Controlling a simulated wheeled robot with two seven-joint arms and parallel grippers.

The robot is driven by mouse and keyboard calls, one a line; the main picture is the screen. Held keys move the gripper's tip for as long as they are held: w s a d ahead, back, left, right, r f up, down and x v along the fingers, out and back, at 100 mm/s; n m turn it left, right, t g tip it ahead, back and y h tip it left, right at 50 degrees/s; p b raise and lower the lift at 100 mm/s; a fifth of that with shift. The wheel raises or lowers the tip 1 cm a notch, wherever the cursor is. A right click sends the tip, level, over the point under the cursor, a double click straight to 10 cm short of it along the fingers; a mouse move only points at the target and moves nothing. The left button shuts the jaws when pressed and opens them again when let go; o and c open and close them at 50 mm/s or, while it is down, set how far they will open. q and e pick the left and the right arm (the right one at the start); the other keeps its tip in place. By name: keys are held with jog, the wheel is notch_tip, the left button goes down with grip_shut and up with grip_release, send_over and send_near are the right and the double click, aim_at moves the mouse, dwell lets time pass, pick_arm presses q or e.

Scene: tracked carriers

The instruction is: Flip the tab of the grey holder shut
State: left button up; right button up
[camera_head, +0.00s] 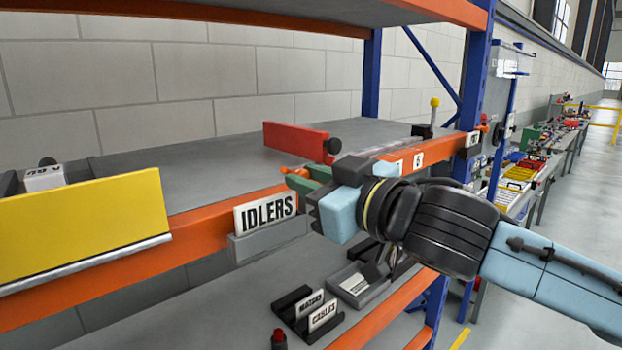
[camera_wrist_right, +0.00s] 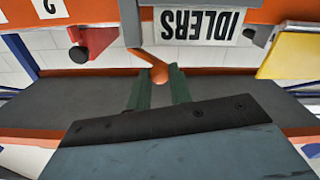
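The grey holder (camera_head: 268,243) sits on the orange shelf edge with a white IDLERS card (camera_head: 266,214) in it. The card also shows upside down in the wrist view (camera_wrist_right: 197,25). An orange tab (camera_wrist_right: 159,73) with a rounded end stands out beside the card; it also shows in the head view (camera_head: 294,172). My right gripper (camera_wrist_right: 160,80) has its green fingers close together around the tab's end, which fills the gap between them. In the head view the right gripper (camera_head: 306,180) hides part of the tab. My left gripper is out of view.
A yellow panel (camera_head: 80,235) stands at the shelf's left front. A red panel (camera_head: 295,142) with a black knob stands behind my gripper. Black and grey card holders (camera_head: 312,310) lie on the lower shelf. The middle of the upper shelf (camera_head: 215,165) is clear.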

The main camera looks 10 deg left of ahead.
grip_shut()
jog(key=shift+f+n, duration=0.1)
jog(key=shift+n, duration=0.2)
jog(key=shift+s+a+f+n+p, duration=0.1)
jog(key=shift+f+n+p, duration=0.15)
jog(key=shift+n, duration=0.7)
jog(key=shift+s+a+f+n+p, duration=0.1)
jog(key=shift+f+n+p, duration=0.2)
jog(key=shift+n, duration=0.7)
jog(key=shift+s+f+n+p, duration=0.1)
jog(key=shift+f+n, duration=0.25)
jog(key=shift+n, duration=0.6)
jog(key=o, duration=0.7)
grip_release()
